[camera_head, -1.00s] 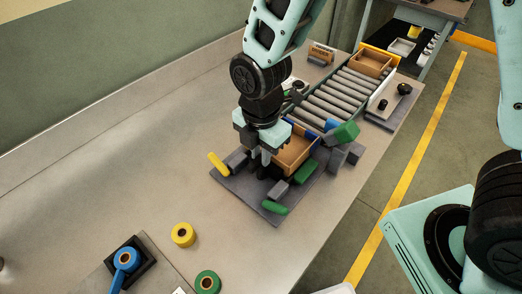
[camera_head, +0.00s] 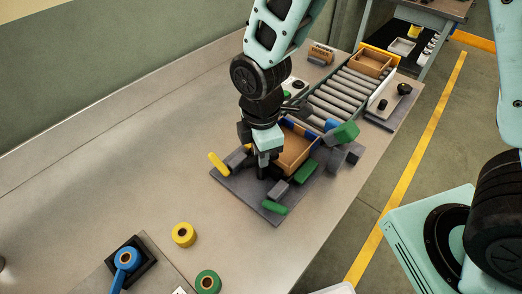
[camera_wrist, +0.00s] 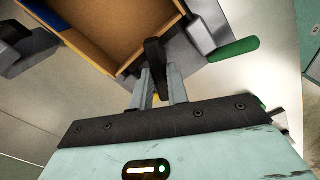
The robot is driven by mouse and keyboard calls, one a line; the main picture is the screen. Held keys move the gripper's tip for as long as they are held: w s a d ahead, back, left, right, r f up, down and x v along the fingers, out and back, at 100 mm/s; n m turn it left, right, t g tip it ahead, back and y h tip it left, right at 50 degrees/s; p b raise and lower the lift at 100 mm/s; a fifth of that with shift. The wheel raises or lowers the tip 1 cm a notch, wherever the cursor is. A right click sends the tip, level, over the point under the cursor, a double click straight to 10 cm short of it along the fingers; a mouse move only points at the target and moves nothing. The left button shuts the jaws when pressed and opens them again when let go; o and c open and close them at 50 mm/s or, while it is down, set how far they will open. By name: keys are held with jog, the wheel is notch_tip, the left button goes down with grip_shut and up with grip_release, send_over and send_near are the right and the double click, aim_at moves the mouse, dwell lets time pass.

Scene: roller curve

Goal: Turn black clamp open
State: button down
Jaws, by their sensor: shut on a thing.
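My gripper (camera_head: 266,163) points down at the near side of the grey plate (camera_head: 240,190). In the wrist view its two fingers (camera_wrist: 158,90) are shut on the black clamp (camera_wrist: 155,55), a dark upright handle between them. The clamp stands beside the wall of an open brown box (camera_wrist: 100,22). In the head view the clamp is mostly hidden by my gripper, and the box (camera_head: 297,158) is just right of it.
Grey clamps with yellow (camera_head: 218,163), green (camera_head: 274,207) and blue handles surround the box. A roller conveyor (camera_head: 338,95) runs behind, with another box (camera_head: 370,62) at its far end. Yellow (camera_head: 183,234), blue (camera_head: 126,259) and green rolls (camera_head: 207,282) lie in front. The bench's left is clear.

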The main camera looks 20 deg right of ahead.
jog(key=m, duration=0.6)
jog(key=shift+m, duration=0.3)
jog(key=m, duration=0.5)
jog(key=shift+r+m+p, duration=0.1)
jog(key=shift+m+p, duration=0.2)
jog(key=c, duration=1.4)
grip_release()
jog(key=shift+o, duration=0.2)
notch_tip(320, 180, up, 17)
jog(key=b, duration=0.1)
jog(key=shift+r+b, duration=0.15)
jog(key=shift+b, duration=0.2)
